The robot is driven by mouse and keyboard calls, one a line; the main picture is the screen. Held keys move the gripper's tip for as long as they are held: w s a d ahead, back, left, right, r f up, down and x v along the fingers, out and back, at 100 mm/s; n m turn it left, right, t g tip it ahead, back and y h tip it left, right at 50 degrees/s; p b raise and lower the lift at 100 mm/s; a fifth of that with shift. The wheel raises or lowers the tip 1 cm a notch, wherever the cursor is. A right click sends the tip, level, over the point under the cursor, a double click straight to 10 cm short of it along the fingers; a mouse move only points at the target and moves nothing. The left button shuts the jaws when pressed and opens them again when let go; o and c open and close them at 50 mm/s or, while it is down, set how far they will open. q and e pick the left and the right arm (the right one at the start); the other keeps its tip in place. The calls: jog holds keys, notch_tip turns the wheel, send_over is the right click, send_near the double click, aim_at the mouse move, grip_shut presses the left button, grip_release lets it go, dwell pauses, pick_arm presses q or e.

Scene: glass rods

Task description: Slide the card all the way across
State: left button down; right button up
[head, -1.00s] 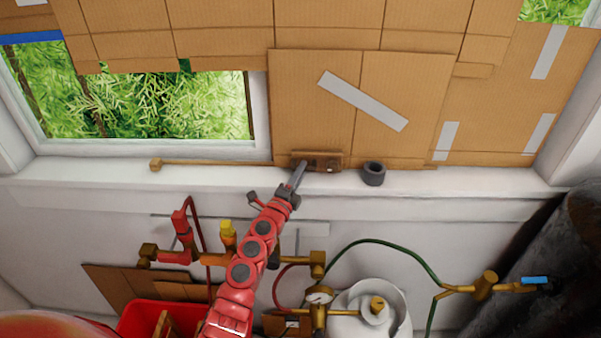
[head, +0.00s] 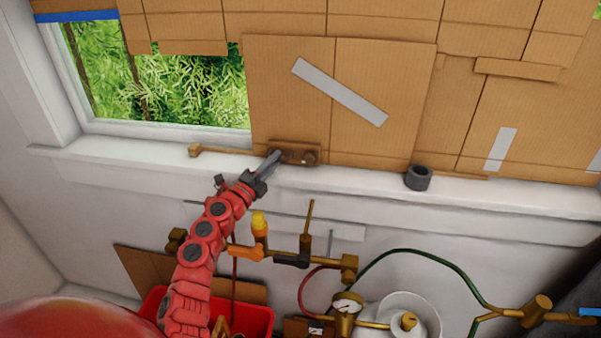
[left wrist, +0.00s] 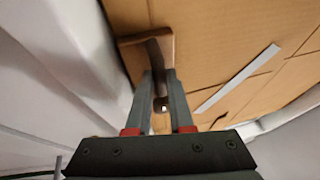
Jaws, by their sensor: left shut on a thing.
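The card is a large brown cardboard panel (head: 290,90) with a diagonal grey tape strip. It stands upright against the window wall and covers the right part of the window opening; greenery shows to its left. A brown handle piece (head: 308,157) sits at its lower edge. My left gripper (head: 272,160) reaches up from the lower left and is shut on the handle. In the left wrist view, the fingers (left wrist: 160,92) close around the handle's bar, with the cardboard behind. My right gripper is not in view.
A thin wooden rail with an end block (head: 195,150) runs along the sill left of the handle. A dark tape roll (head: 418,177) stands on the sill to the right. Below are brass valves (head: 304,248), a gauge (head: 347,304), hoses and a red bin (head: 250,318).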

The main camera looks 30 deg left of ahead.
pick_arm(q)
jog(key=shift+s+a+b, duration=0.2)
jog(key=shift+a, duration=0.5)
jog(key=shift+s+a+b, duration=0.15)
jog(key=shift+s+a, duration=0.05)
jog(key=shift+a, duration=0.5)
jog(key=shift+s+a+b, duration=0.2)
jog(key=shift+a, duration=0.5)
jog(key=c, duration=0.8)
grip_release()
jog(key=b+v, duration=0.4)
jog(key=v, duration=1.3)
jog(key=shift+s+b, duration=0.2)
jog(key=shift+b, duration=0.15)
